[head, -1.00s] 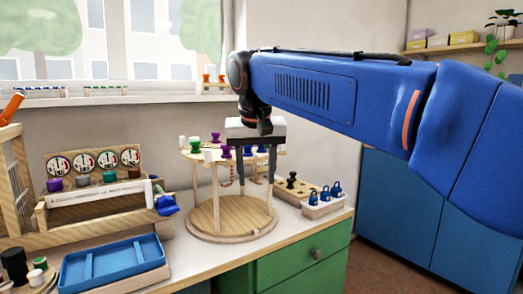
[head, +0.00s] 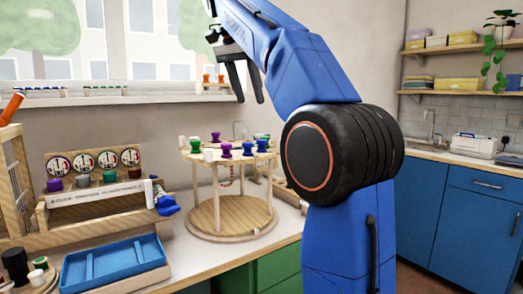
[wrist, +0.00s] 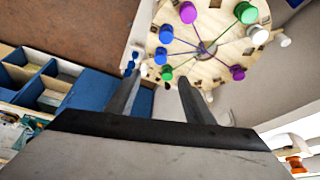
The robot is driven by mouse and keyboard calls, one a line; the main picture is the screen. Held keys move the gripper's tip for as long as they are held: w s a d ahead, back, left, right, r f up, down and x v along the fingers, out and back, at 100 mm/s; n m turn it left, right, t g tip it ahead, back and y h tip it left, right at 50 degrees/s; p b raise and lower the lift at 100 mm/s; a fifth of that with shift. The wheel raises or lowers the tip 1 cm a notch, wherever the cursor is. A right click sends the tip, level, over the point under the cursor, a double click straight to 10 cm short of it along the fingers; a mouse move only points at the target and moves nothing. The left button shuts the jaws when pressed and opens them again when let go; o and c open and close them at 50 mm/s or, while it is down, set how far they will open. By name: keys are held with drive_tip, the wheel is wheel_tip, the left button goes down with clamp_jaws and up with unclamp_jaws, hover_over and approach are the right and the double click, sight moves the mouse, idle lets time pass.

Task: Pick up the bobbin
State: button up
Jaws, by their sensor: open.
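Several bobbin-like spools stand on the upper tier of a round wooden stand (head: 232,222). I cannot tell which is the task's bobbin. The wrist view shows the stand top from above, with blue (wrist: 166,34), purple (wrist: 188,12) and green (wrist: 246,12) spools. My gripper (head: 250,100) is open and empty, raised above the stand, with clear space between. Its fingers also show in the wrist view (wrist: 158,78).
A blue tray (head: 110,262) lies at the front left. A wooden rack (head: 95,200) with several coloured spools stands behind it. My arm hides the counter right of the stand. A window sill (head: 130,100) runs behind.

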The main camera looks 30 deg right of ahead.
sight(262, 140)
drive_tip(key=x, duration=1.6)
drive_tip(key=shift+w+d, duration=0.1)
drive_tip(key=shift+d, duration=0.05)
drive_tip(key=c, duration=1.1)
